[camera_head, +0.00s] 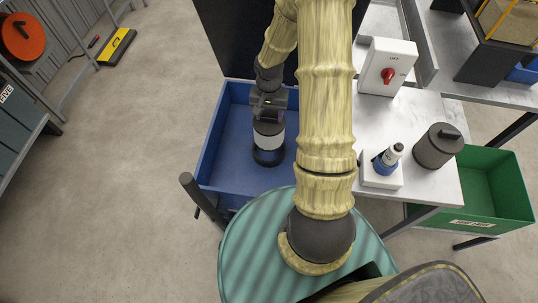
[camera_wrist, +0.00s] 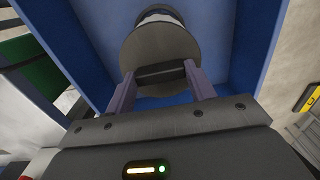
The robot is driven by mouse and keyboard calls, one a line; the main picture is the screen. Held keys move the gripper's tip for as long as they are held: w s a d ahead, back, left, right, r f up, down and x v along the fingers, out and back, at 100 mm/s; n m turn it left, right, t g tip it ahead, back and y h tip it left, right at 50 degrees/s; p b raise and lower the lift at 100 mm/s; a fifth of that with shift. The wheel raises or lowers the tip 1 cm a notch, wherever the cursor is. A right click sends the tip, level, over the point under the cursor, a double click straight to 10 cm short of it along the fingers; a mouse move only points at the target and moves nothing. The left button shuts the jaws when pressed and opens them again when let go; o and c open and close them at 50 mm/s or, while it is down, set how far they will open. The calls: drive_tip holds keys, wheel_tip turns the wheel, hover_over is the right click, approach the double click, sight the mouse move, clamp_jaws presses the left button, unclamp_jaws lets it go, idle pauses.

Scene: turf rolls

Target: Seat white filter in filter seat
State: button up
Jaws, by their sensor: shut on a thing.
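The white filter (camera_head: 268,142) is a cylinder with a dark cap, a white middle and a dark blue lower end. My gripper (camera_head: 268,103) is shut on the bar handle of its cap, from above. In the wrist view the two fingers (camera_wrist: 160,88) close on the handle, and the cap hides most of the filter (camera_wrist: 160,50). The filter is upright within the outline of the blue bin; I cannot tell whether it touches the floor. What looks like the filter seat (camera_head: 382,168), a white block with a blue and grey upright fitting, is on the bench to the right.
The blue bin (camera_head: 222,160) has raised walls around the filter. A dark grey cylinder with a handle (camera_head: 438,146) stands on the bench (camera_head: 425,105) beside the seat. A white switch box with a red knob (camera_head: 388,66) is behind. A green bin (camera_head: 505,185) is at right.

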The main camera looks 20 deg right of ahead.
wheel_tip(320, 180, down, 6)
drive_tip(key=shift+r, duration=0.1)
idle(0.4)
drive_tip(key=shift+f+p, duration=0.4)
drive_tip(key=shift+f, duration=1.9)
drive_tip(key=o, duration=1.5)
drive_tip(key=shift+o, duration=0.2)
drive_tip(key=shift+r, duration=0.1)
wheel_tip(320, 180, up, 12)
drive_tip(key=shift+r+b, duration=0.1)
drive_tip(key=shift+b, duration=0.4)
drive_tip(key=shift+r, duration=0.1)
